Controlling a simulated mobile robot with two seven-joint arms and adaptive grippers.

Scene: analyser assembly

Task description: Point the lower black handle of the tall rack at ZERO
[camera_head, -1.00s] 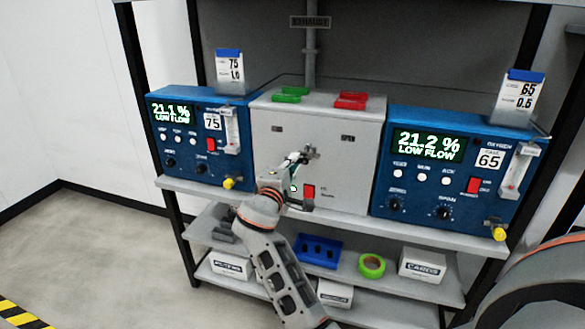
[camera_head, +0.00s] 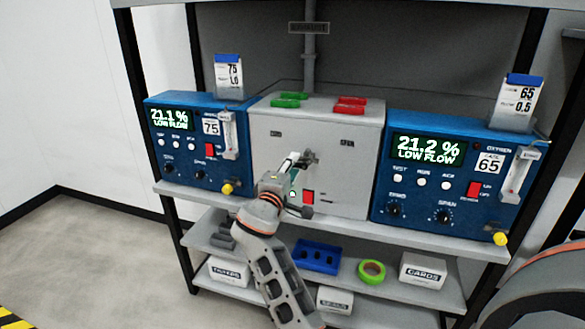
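The grey box (camera_head: 345,185) in the middle of the rack has small dark labels near its top; the right one (camera_head: 347,142) seems to read SPAN, the left (camera_head: 276,134) is too small to read surely. My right gripper (camera_head: 299,162) is in front of the box's face, at a dark grey handle or valve fitting (camera_head: 310,157). The gripper hides part of this fitting, so its pointing direction and any contact are unclear. I cannot tell whether the fingers are open or shut. My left gripper is not in view.
Blue analysers stand left (camera_head: 190,185) and right (camera_head: 425,205) of the box. Green (camera_head: 288,101) and red (camera_head: 349,106) pieces lie on top. A red switch (camera_head: 307,197) is below the gripper. The lower shelf holds a blue holder (camera_head: 318,257), green tape (camera_head: 372,271) and white boxes (camera_head: 422,270).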

